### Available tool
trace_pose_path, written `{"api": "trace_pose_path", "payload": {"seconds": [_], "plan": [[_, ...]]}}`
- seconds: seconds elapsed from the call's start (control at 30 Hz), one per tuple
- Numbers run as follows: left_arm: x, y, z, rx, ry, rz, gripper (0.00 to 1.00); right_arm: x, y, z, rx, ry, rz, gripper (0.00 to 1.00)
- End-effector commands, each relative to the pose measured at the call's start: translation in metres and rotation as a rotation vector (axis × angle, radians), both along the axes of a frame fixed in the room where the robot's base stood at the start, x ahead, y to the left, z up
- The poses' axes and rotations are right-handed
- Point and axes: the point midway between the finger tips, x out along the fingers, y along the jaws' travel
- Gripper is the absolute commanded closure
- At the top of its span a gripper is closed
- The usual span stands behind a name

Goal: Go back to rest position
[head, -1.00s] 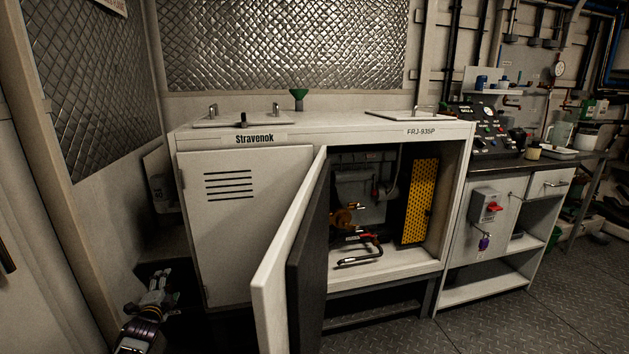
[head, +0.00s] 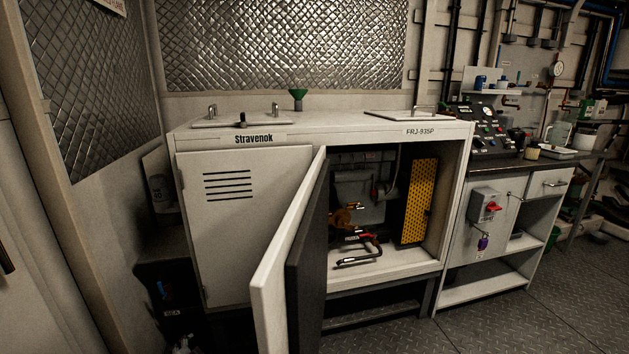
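The white chiller frame (head: 240,235) labelled Stravenok and FRJ-935P stands ahead of me. Its right door (head: 285,255) is open and swung toward me. Inside the bay are brass fittings, a red-and-black handled part (head: 360,250) and a yellow perforated panel (head: 419,202). Only what seem to be the tips of my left gripper (head: 184,347) show at the bottom edge, left of the open door. They touch nothing that I can see, and whether they are open or shut is unclear. My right gripper is out of view.
A dark bin (head: 165,290) stands at the chiller's left. A bench (head: 510,225) with a control panel (head: 490,130) and a red switch (head: 493,207) stands on the right. The open door juts into the space ahead. The floor (head: 500,325) at the lower right is clear.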

Motion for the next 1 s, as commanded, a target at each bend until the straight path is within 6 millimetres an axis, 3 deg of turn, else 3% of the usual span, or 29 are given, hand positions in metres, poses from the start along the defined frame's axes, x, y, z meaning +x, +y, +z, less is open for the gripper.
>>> {"api": "trace_pose_path", "payload": {"seconds": [0.27,0.5,0.7,1.0], "plan": [[-0.08,-0.049,-0.003,-0.182,0.156,0.109,0.24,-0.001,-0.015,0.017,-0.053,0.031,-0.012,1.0],[-0.152,-0.084,0.007,-0.32,0.295,0.22,0.24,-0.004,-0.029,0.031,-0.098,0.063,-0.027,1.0],[-0.191,-0.1,0.017,-0.386,0.374,0.285,0.24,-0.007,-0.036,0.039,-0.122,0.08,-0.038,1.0],[-0.228,-0.113,0.029,-0.442,0.447,0.347,0.24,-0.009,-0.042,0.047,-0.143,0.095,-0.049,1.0]]}}
